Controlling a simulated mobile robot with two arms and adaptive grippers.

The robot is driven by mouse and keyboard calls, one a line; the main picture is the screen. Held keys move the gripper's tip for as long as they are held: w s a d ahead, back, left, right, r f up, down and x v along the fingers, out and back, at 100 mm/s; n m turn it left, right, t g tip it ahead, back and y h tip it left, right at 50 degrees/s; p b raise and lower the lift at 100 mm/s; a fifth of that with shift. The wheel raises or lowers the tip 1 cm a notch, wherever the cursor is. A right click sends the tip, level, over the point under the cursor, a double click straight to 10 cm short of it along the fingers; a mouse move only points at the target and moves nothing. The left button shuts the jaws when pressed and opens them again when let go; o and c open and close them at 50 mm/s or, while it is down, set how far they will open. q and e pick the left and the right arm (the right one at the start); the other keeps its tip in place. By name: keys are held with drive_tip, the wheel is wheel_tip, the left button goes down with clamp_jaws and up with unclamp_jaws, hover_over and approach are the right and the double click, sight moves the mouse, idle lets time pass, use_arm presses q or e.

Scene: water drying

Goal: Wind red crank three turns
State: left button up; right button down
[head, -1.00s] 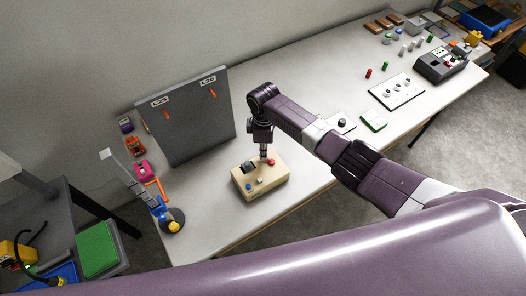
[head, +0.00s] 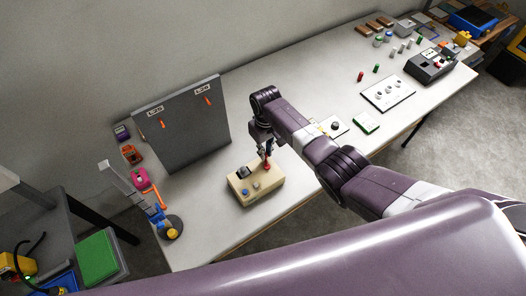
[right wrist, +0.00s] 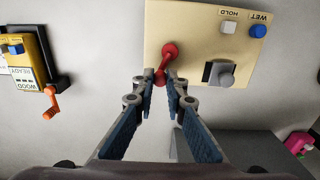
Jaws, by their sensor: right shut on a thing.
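The red crank (head: 267,166) is on the right part of a beige box (head: 247,199) on the white table. In the right wrist view, the crank (right wrist: 170,50) has a round red hub on the beige panel (right wrist: 190,40), and its arm reaches down between my fingertips. My right gripper (head: 267,153) comes down over the crank from above. In the wrist view its two fingers (right wrist: 160,80) are close together on the crank's handle end. The handle end is partly hidden between the fingertips. My left gripper is not in view.
The box also carries a dark grey knob (right wrist: 220,74), a blue button (right wrist: 258,31) and a pale button (right wrist: 228,27). A grey upright panel (head: 180,125) stands behind it to the left. A blue-and-orange device (head: 160,212) stands left. Bare table lies around the box.

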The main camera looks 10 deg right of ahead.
drive_tip(key=m, duration=0.2)
drive_tip(key=d+m, duration=0.1)
drive_tip(key=m, duration=0.2)
drive_tip(key=shift+s+d+m, duration=0.15)
drive_tip(key=shift+d+m, duration=0.05)
drive_tip(key=shift+m, duration=0.1)
drive_tip(key=m, duration=0.3)
drive_tip(key=s+d+m, duration=0.1)
drive_tip(key=m, duration=0.1)
drive_tip(key=shift+m, duration=0.3)
drive_tip(key=m, duration=0.3)
drive_tip(key=s+m, duration=0.1)
drive_tip(key=shift+d, duration=0.25)
drive_tip(key=shift+s+m, duration=0.35)
drive_tip(key=shift+m, duration=0.9)
drive_tip(key=shift+s+m, duration=0.35)
drive_tip(key=shift+m, duration=0.9)
drive_tip(key=c, duration=2)
unclamp_jaws()
drive_tip(key=shift+s, duration=0.1)
